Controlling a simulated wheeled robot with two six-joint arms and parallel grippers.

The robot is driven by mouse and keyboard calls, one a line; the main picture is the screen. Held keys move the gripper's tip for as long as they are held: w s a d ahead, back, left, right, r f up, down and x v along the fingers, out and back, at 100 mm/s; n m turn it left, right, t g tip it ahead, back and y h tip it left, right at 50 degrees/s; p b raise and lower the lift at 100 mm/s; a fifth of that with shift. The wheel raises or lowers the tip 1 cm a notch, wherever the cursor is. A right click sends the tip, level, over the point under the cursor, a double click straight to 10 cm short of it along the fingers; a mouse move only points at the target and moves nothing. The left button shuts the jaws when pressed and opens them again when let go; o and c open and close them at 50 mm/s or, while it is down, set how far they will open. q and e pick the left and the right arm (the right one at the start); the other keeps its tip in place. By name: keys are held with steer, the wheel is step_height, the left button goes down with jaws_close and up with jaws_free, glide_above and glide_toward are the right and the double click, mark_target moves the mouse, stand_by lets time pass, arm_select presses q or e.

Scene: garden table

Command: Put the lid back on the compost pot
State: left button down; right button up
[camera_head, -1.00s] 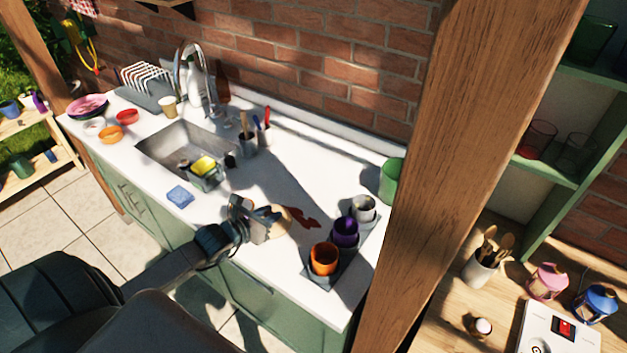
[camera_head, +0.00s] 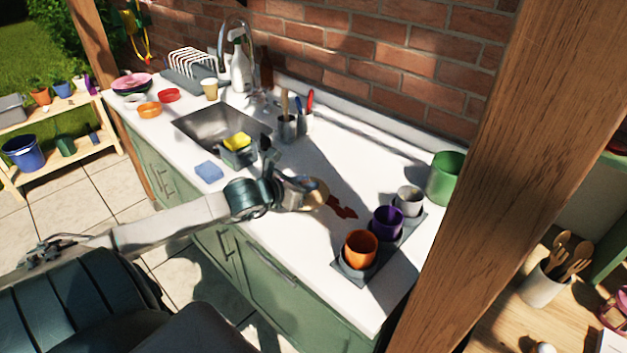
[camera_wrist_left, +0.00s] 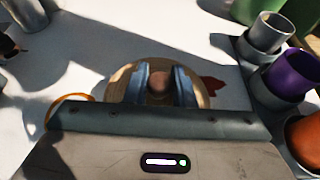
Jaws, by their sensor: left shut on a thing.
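A round tan lid (camera_head: 319,194) with a small brown knob is at my left gripper (camera_head: 300,190), near the front of the white counter. In the left wrist view the lid (camera_wrist_left: 122,88) lies below the two fingers (camera_wrist_left: 160,84), which are shut on its knob. I cannot tell whether the lid touches the counter. A green pot (camera_head: 446,178), likely the compost pot, stands at the counter's back right, right of the gripper. In the left wrist view it shows only in part (camera_wrist_left: 262,10). My right gripper is not in view.
A dark tray (camera_head: 349,276) holds a grey, a purple and an orange cup (camera_head: 361,249) between gripper and right counter end. A red-brown stain (camera_head: 342,207) lies beside the lid. The sink (camera_head: 205,125) is left; a wooden post (camera_head: 480,170) rises right.

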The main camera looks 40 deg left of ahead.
arm_select(q)
steer(key=w+a, duration=0.1)
steer(key=w, duration=0.2)
steer(key=w+a+p, duration=0.1)
steer(key=w+a, duration=0.1)
steer(key=w, duration=0.1)
steer(key=w+a, duration=0.2)
steer(key=w, duration=0.1)
steer(key=shift+w+a+f, duration=0.1)
steer(key=shift+w+f, duration=0.1)
steer(key=shift+f, duration=0.2)
steer(key=shift+w+a, duration=0.25)
steer(key=shift+w, duration=0.25)
step_height(320, 180, down, 3)
steer(key=shift+w+a+f+p, duration=0.1)
steer(key=shift+w+f+p, duration=0.05)
steer(key=shift+p, duration=0.75)
steer(key=shift+f, duration=0.25)
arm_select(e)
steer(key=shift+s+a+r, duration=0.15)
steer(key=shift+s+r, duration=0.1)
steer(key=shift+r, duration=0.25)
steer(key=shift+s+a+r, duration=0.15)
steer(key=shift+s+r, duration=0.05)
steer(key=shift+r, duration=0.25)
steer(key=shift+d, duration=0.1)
